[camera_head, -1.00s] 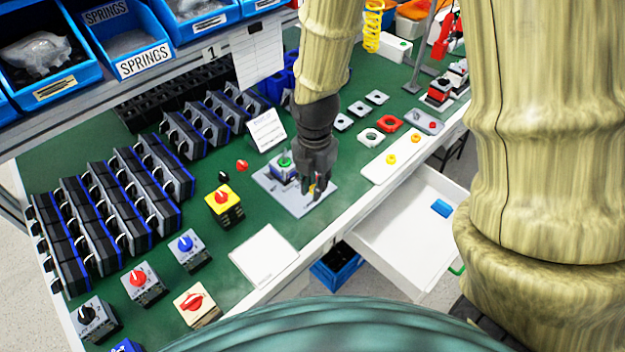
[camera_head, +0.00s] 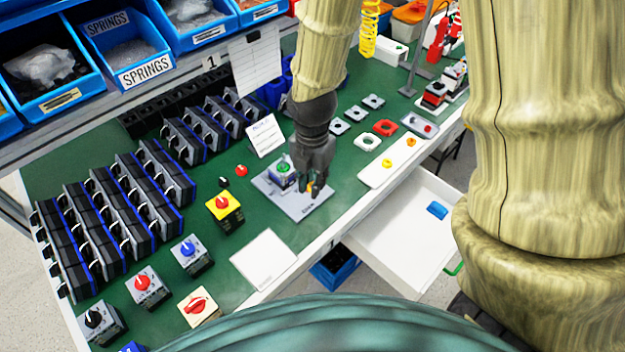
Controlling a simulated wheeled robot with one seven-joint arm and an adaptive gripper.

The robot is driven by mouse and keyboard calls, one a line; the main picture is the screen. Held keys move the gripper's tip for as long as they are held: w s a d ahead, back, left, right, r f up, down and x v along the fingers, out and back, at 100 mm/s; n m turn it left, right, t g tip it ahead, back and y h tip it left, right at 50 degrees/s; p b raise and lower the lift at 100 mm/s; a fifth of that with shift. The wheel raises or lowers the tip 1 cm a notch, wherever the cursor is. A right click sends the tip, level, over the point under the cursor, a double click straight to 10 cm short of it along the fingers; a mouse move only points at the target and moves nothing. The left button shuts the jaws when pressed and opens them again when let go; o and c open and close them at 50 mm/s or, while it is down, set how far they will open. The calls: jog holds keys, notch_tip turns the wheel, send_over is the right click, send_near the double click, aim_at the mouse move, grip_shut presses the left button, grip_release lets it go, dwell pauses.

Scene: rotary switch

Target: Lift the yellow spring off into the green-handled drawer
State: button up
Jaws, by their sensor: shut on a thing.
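My gripper (camera_head: 314,188) points down over the light grey plate (camera_head: 291,202) on the green bench. It is shut on a small yellow-orange thing (camera_head: 310,187), which I take to be the yellow spring; the fingers mostly hide it. A grey switch body with a green top (camera_head: 283,170) stands on the plate, just left of my gripper. The white drawer (camera_head: 395,243) is pulled out from the bench, to the right of my gripper. Its green handle (camera_head: 455,268) shows partly behind my arm. A blue piece (camera_head: 437,210) lies inside the drawer.
A white tray (camera_head: 376,178) with small yellow parts lies along the bench edge, between plate and drawer. Several knobbed switches, such as the yellow one (camera_head: 224,209), stand to the left. A blank white card (camera_head: 263,259) lies in front. A small sign (camera_head: 265,136) stands behind.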

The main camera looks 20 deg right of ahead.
jog(key=shift+r+p, duration=2.55)
jog(key=shift+r, duration=0.25)
